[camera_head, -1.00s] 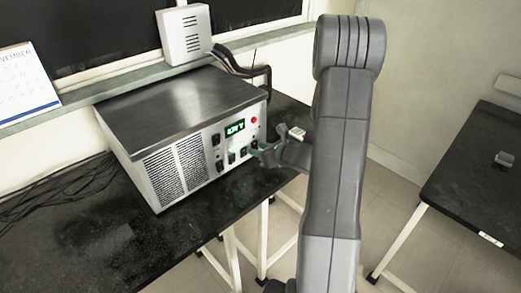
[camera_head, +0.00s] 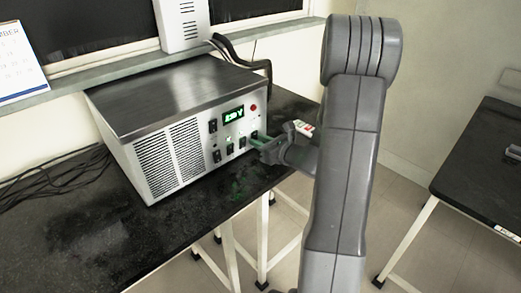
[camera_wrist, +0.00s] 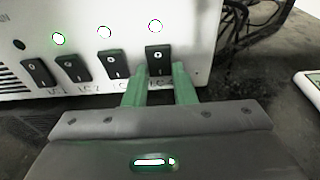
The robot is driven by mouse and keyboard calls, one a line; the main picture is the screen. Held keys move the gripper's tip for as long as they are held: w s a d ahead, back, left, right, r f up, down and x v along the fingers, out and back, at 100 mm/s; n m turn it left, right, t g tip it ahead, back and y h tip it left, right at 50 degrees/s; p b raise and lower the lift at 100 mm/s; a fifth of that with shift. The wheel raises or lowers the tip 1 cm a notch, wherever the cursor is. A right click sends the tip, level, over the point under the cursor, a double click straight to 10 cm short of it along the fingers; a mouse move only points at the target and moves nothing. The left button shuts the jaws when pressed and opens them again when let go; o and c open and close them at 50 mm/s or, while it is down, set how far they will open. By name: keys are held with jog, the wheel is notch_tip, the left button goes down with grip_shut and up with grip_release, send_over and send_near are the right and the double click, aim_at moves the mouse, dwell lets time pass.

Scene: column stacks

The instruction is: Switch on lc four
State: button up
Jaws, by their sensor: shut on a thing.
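The control box (camera_head: 128,107) is a metal case with a front panel holding a green display, a red button and several black rocker switches. In the wrist view, the rightmost switch of the lower row (camera_wrist: 159,60) is black with white marks; the label below it is partly covered, but its place in the row fits lc four. My gripper (camera_wrist: 160,80) has its green fingers on either side of this switch, shut on it at the panel. In the head view my gripper (camera_head: 260,145) is at the panel's right end, and its fingertips are small there.
The box stands on a black bench (camera_head: 217,192). Dark cables (camera_head: 240,65) run behind it. A small white device (camera_head: 304,127) lies on the bench right of my gripper. Another black table (camera_head: 480,175) stands at the right, with floor between.

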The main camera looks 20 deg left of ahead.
jog(key=shift+b, duration=0.5)
jog(key=o, duration=0.7)
jog(key=f+v, duration=0.1)
jog(key=v, duration=1.2)
jog(key=shift+s+d, duration=0.15)
jog(key=shift+d, duration=0.3)
jog(key=shift+r, duration=0.15)
jog(key=shift+y, duration=0.3)
jog(key=x, duration=1.4)
jog(key=shift+r, duration=0.1)
jog(key=shift+d, duration=0.1)
